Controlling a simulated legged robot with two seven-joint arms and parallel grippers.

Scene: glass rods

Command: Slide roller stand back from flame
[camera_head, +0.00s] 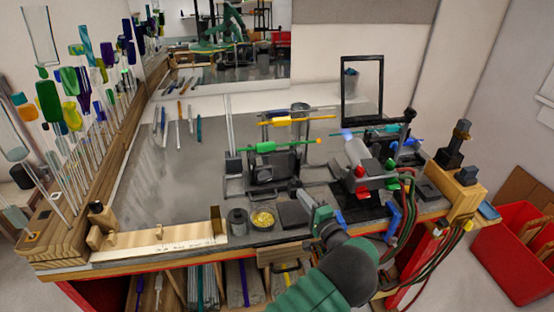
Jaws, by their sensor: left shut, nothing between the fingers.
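The dark roller stand (268,174) stands on the grey bench top, left of the torch. A rod with a green middle (266,147) and an orange end lies across its top. The torch (357,152) stands right of the stand, with a small blue glow (347,133) at its upper left that looks like the flame. My left gripper (318,213) is at the bench's front edge, in front of and right of the stand, apart from it. It is shut and empty. The stand's lower front is partly hard to make out. My right gripper is not in view.
A yellow-filled dish (262,219), a grey cylinder (238,221) and a dark block (294,214) sit before the stand. A second rod (290,121) lies behind. Hoses (408,215) hang at right. The bench top (185,185) is clear at left.

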